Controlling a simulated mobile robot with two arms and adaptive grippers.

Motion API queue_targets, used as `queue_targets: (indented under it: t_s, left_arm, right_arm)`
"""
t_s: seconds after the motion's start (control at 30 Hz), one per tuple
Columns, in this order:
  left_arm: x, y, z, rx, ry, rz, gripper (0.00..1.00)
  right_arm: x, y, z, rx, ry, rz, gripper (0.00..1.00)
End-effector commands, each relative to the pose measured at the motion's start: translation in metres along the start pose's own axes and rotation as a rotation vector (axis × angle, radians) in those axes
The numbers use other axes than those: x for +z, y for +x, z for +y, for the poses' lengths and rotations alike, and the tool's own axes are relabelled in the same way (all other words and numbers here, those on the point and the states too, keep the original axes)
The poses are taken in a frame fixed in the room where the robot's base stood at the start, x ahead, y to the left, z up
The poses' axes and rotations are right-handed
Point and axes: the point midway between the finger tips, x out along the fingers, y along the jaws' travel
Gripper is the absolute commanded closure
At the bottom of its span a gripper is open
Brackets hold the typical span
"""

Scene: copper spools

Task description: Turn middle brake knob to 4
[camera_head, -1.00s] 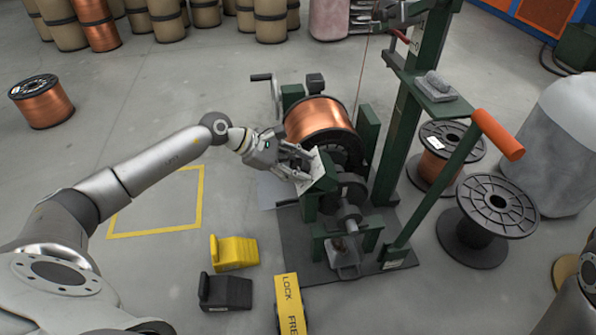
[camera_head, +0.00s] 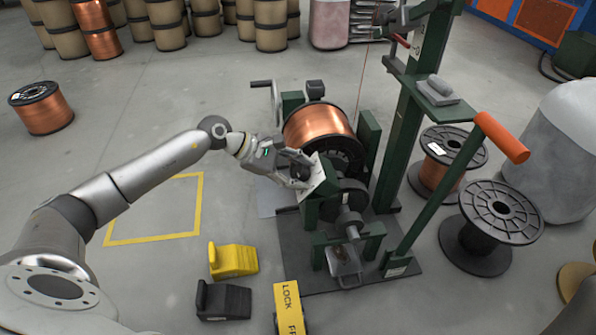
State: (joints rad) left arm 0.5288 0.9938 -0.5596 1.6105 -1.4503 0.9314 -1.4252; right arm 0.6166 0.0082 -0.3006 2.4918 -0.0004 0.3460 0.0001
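The brake stand (camera_head: 311,210) is a dark green frame in the middle of the head view, with a copper spool (camera_head: 318,124) mounted on it. A small pale sloped panel (camera_head: 325,180) sits on its near side, in front of the spool. My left gripper (camera_head: 303,171) reaches in from the left, with its fingertips at this panel. Its fingers look spread, with something dark between them. I cannot tell whether they touch a knob. The middle brake knob and its number marks are hidden or too small to make out.
A yellow chock (camera_head: 233,260), a black chock (camera_head: 224,300) and a yellow LOCK/FREE block (camera_head: 289,305) are on the floor in front. An orange-handled lever (camera_head: 502,138) rises on the right, near loose spools. The floor at left is mostly clear.

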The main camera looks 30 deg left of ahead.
Motion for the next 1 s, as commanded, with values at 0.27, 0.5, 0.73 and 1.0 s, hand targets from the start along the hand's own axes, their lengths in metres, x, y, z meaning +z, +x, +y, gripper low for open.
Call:
queue_targets:
  t_s: [0.27,0.5,0.73,1.0]
  left_arm:
    - [0.001,0.000,0.000,0.001,0.000,-0.001,0.38]
    - [0.000,-0.007,0.001,0.002,0.000,0.001,0.38]
    - [-0.001,-0.050,0.000,0.001,0.001,0.005,0.38]
    - [-0.001,-0.101,-0.001,-0.001,-0.002,0.003,0.38]
  right_arm:
    - [0.000,0.000,0.000,0.000,0.000,0.001,1.00]
    - [-0.002,0.001,0.001,0.001,-0.001,0.006,1.00]
    - [-0.001,0.000,0.000,0.001,0.000,0.003,1.00]
    - [-0.001,0.000,0.000,0.000,0.000,0.002,1.00]
